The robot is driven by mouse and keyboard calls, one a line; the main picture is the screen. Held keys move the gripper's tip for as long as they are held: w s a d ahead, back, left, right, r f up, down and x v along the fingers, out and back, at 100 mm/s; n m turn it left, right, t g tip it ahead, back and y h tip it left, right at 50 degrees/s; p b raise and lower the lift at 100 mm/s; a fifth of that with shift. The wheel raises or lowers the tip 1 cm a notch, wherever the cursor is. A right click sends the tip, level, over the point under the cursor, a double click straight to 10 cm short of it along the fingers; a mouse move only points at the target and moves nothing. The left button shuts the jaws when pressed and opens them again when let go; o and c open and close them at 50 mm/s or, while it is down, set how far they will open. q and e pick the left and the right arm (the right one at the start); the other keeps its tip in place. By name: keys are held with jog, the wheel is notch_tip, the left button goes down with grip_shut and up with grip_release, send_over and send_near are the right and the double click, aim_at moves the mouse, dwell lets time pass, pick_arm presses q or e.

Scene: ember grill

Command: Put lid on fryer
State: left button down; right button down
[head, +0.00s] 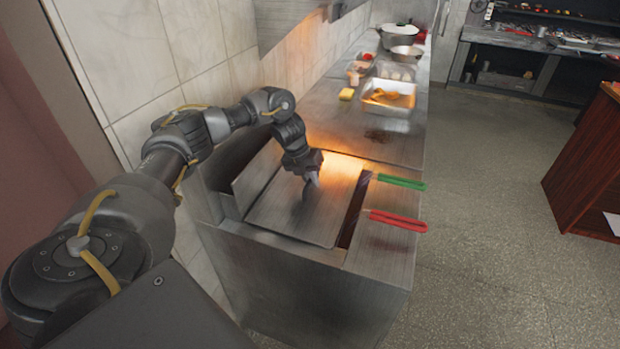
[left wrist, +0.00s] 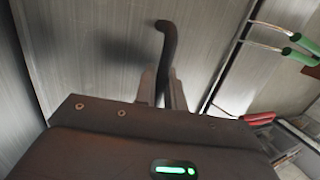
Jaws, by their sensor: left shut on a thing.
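The fryer lid (head: 288,212) is a flat metal plate lying over the top of the fryer (head: 282,282); a dark slot shows along its right side. The lid also fills much of the left wrist view (left wrist: 80,65). Its dark curved handle (left wrist: 168,50) stands up from it. My left gripper (head: 312,178) is above the lid and shut on the handle, with its fingers on both sides of it in the left wrist view (left wrist: 162,88). I cannot tell whether the lid sits fully flush. My right gripper is not in view.
A green handle (head: 402,182) and a red handle (head: 398,220) of fryer baskets stick out to the right of the lid. Behind, the counter holds a metal tray of food (head: 388,98), a yellow block (head: 346,94) and pots (head: 398,36). A tiled wall stands at the left.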

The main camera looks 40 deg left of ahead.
pick_arm(q)
jog(key=shift+f, duration=0.15)
dwell(0.3)
jog(key=c, duration=1.4)
grip_release()
jog(key=shift+s+a+r+b, duration=0.1)
jog(key=shift+a+r+b, duration=0.05)
jog(key=shift+r+b, duration=0.3)
jog(key=v, duration=0.5)
jog(key=shift+r+b, duration=0.15)
jog(key=shift+b, duration=0.15)
jog(key=shift+p+v, duration=0.55)
jog(key=shift+v, duration=1.75)
jog(key=shift+s, duration=0.1)
